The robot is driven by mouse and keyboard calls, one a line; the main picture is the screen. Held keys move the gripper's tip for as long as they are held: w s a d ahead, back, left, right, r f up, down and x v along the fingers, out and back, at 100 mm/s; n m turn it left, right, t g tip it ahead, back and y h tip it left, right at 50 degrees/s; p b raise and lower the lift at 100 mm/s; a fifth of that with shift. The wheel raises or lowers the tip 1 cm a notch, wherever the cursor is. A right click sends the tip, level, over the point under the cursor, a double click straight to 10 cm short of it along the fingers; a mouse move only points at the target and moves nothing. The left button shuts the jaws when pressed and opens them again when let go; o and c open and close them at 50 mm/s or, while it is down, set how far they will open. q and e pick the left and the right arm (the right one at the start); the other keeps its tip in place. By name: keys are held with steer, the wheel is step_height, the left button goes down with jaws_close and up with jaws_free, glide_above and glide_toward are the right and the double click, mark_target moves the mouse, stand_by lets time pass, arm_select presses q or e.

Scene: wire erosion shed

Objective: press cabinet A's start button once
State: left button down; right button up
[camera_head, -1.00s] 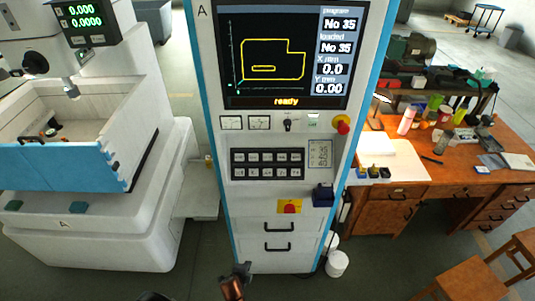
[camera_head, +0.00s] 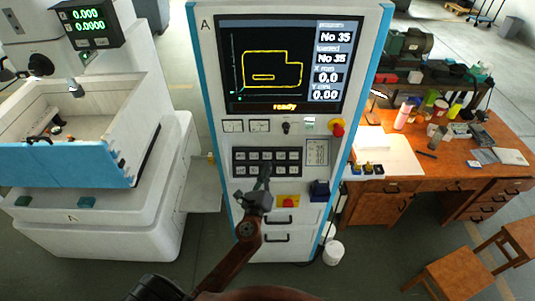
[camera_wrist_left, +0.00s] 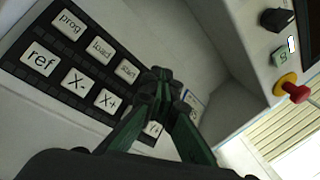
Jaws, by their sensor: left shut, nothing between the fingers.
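Cabinet A (camera_head: 211,110) stands upright in the middle of the head view, with a screen (camera_head: 270,65) reading "ready" and "No 35". Its black keypad (camera_head: 238,163) has two rows of pale keys. In the left wrist view, the start button (camera_wrist_left: 127,71) is in the upper row, right of "load". My left gripper (camera_head: 264,172) is shut and empty in front of the keypad's lower part. In the left wrist view its fingertips (camera_wrist_left: 158,78) are just right of the start button and hide neighbouring keys. I cannot tell whether they touch the panel. My right gripper is not in view.
A red knob on a yellow base (camera_head: 338,128) and a red-and-yellow switch (camera_head: 289,201) are on the cabinet's front. A dark blue box (camera_head: 319,191) juts out at lower right. A machine with a blue-fronted tank (camera_head: 65,165) is left; a cluttered wooden desk (camera_head: 465,178) is right.

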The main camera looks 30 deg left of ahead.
mark_target(266, 159)
arm_select(q)
step_height(266, 159, up, 3)
steer(key=shift+s+d+f, duration=0.1)
steer(key=shift+s+f, duration=0.05)
steer(key=shift+f, duration=0.05)
steer(key=w+a+f+b, duration=0.1)
steer(key=w, duration=0.1)
steer(key=w+a+f+b, duration=0.1)
steer(key=w+f+b, duration=0.1)
steer(key=w+a+f+b, duration=0.1)
steer(key=w+f+b, duration=0.1)
steer(key=shift+a+f, duration=0.1)
steer(key=shift+a, duration=0.25)
stand_by(0.6)
stand_by(0.9)
